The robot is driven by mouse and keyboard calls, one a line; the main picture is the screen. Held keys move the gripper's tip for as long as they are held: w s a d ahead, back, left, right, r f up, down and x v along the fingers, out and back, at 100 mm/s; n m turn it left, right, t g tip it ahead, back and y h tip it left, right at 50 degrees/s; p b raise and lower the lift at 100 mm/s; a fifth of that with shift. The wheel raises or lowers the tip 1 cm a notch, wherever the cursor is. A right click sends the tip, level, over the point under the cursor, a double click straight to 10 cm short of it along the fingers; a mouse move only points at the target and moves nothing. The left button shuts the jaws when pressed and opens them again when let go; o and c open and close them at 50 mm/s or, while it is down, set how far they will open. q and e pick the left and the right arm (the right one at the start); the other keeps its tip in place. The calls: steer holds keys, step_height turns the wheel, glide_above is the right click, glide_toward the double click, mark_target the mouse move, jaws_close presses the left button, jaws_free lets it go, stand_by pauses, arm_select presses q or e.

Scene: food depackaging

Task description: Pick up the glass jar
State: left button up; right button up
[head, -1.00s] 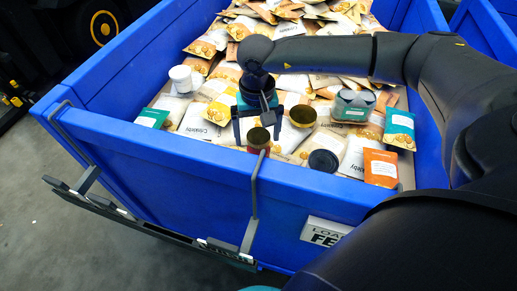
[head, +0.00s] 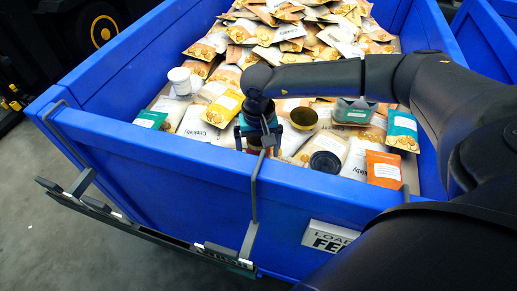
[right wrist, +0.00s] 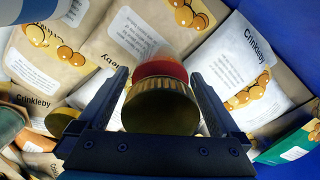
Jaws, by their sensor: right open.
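A glass jar (right wrist: 160,105) with a gold ribbed lid and red contents shows in the right wrist view between the fingers of my right gripper (right wrist: 160,78). The fingers stand open on either side of it, with small visible gaps near the lid. In the head view my right gripper (head: 258,136) points down into the blue crate near its front wall, and the jar is mostly hidden behind it. Another gold-lidded jar (head: 303,117) stands just to its right. My left gripper is not in view.
The blue crate's front wall (head: 180,160) is close to my gripper. Snack packets (head: 300,35) fill the crate. A white jar (head: 180,80), a black-lidded jar (head: 325,162), a green container (head: 352,111) and an orange packet (head: 384,168) lie around.

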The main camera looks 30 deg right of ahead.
steer(key=c, duration=1.5)
